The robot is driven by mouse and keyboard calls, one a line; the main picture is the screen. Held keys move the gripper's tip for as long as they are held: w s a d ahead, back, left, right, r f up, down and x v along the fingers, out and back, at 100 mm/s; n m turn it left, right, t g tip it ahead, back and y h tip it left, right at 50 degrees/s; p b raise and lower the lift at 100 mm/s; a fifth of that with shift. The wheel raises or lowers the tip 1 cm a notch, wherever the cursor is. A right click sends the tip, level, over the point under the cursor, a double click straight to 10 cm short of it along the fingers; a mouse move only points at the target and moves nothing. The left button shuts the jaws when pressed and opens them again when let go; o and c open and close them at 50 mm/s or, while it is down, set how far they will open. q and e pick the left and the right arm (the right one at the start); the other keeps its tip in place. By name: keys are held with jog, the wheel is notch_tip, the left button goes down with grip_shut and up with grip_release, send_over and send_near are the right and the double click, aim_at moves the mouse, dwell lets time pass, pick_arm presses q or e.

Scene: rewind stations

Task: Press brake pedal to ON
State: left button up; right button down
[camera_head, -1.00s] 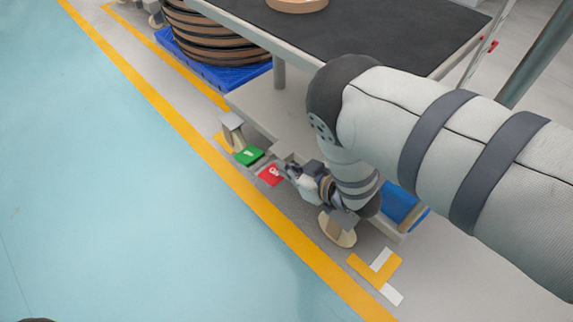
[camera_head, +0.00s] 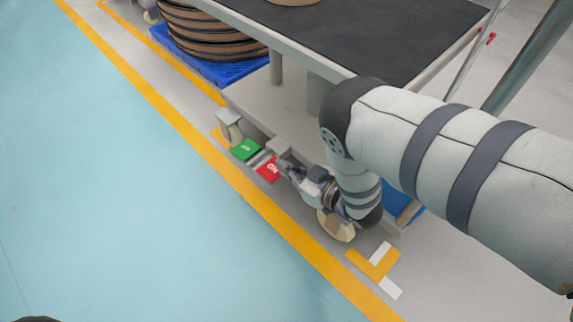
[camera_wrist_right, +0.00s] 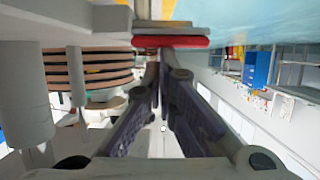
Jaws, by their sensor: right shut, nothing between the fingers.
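A red pedal (camera_head: 268,169) with a white mark sits low at the cart's near edge, beside a green pedal (camera_head: 245,150) with a white mark. My right gripper (camera_head: 280,164) is shut and empty, its tips close to the right side of the red pedal. In the right wrist view, the closed fingertips (camera_wrist_right: 160,60) point at the red pedal's edge (camera_wrist_right: 170,42), just beyond them. I cannot tell whether they touch, or whether either pedal is pressed down. My left gripper is out of view.
Caster wheels (camera_head: 337,226) stand on both sides of the pedals. A blue pallet (camera_head: 220,70) with stacked reels is at the back left.

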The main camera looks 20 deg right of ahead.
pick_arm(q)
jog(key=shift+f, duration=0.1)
pick_arm(e)
jog(key=shift+s+d+f, duration=0.1)
jog(key=shift+s+f, duration=0.15)
jog(key=shift+f, duration=0.4)
jog(key=shift+s+d+f, duration=0.1)
jog(key=shift+s+f, duration=0.1)
jog(key=shift+f, duration=0.4)
jog(key=shift+s+d+f, duration=0.1)
jog(key=shift+s+f, duration=0.15)
jog(key=shift+f, duration=0.4)
jog(key=shift+f, duration=0.1)
